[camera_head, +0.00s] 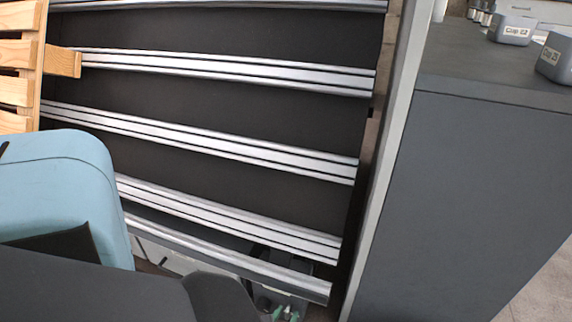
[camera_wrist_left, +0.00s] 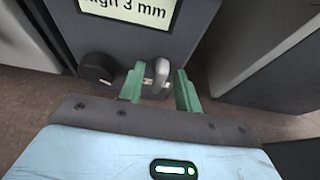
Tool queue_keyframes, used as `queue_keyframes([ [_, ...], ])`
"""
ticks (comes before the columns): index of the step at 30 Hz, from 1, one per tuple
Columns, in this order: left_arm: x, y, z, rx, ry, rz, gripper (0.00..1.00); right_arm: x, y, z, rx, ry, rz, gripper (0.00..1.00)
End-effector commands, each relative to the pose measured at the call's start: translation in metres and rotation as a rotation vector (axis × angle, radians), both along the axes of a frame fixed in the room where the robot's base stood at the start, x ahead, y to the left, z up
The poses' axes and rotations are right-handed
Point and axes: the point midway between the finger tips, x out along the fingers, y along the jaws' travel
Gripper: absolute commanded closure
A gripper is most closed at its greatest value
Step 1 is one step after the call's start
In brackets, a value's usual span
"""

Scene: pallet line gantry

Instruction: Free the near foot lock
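A small metal lever (camera_wrist_left: 161,74), which looks like the foot lock, sticks out of a dark grey housing (camera_wrist_left: 190,25) in the left wrist view. A round black knob (camera_wrist_left: 97,68) is left of it. My left gripper (camera_wrist_left: 158,90) is open, with its green fingers on either side of the lever. In the head view the left gripper (camera_head: 284,313) shows only as small green tips at the bottom edge, below the lowest roller bar. My right gripper is not in view.
The housing has a display (camera_wrist_left: 128,10) ending "3 mm". Silver conveyor bars (camera_head: 220,143) fill the head view's middle. A wooden pallet (camera_head: 22,60) is upper left. A pale post (camera_head: 388,150) and a dark cabinet (camera_head: 460,190) stand right, with grey labelled blocks (camera_head: 511,30) on top.

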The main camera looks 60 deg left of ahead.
Motion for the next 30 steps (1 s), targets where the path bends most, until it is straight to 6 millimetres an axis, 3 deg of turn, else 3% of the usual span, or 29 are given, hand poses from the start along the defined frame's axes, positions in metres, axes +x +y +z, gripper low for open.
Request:
queue_keyframes([
  [2,0.0,0.0,0.0,0.0,0.0,0.0,0.66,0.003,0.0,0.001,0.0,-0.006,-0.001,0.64],
  [10,0.0,0.0,0.0,0.0,0.0,0.0,1.0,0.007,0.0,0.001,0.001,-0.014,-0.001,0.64],
  [22,0.0,-0.001,0.001,0.035,0.029,0.0,1.0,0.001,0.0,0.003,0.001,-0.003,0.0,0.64],
  [30,0.002,-0.003,0.001,0.167,0.14,0.001,1.0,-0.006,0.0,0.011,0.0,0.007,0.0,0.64],
])
